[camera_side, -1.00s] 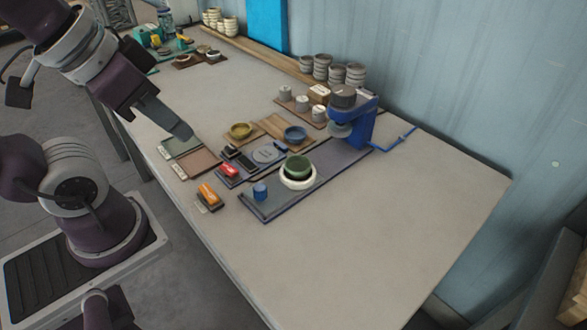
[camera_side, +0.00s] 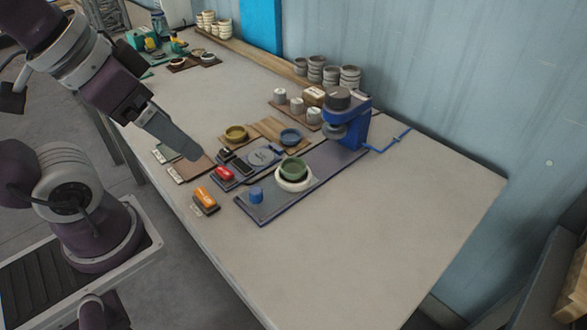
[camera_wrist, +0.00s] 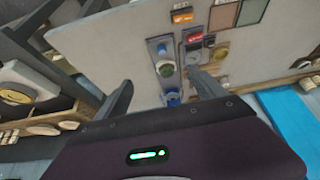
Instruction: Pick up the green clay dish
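The green clay dish (camera_side: 293,168) is a small round bowl. It sits on a white round base (camera_side: 294,185) on a dark mat (camera_side: 262,212) near the table's front. In the wrist view the green dish (camera_wrist: 165,69) shows small, between my two fingers. My gripper (camera_side: 194,155) is above the table to the left of the dish, apart from it, over the brown and green tiles. In the wrist view my gripper (camera_wrist: 161,80) has its fingers spread wide with nothing between them.
Red and orange stampers (camera_side: 205,198) lie to the left. The table's right side is clear.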

